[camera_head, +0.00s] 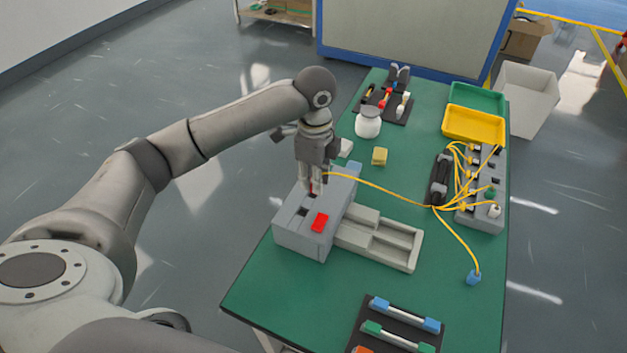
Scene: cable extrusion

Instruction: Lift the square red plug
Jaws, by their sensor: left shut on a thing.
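My left gripper (312,188) points down over the grey block fixture (296,240) at the near left of the green table. Its fingers are shut on a small red piece, seen only as a sliver between them, which I take to be the square red plug. A yellow cable (372,183) runs up to the fingers from the right. The fingers hide most of the piece; I cannot tell whether it still touches the block. A flat red square (319,222) lies on the block's top, in front of the gripper. My right gripper is not in view.
A grey open tray (392,245) adjoins the block. A grey socket strip (481,215) with several yellow cables stands at right. A blue plug (473,277) lies near the right edge. A white jar (368,122) and yellow block (380,156) stand behind.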

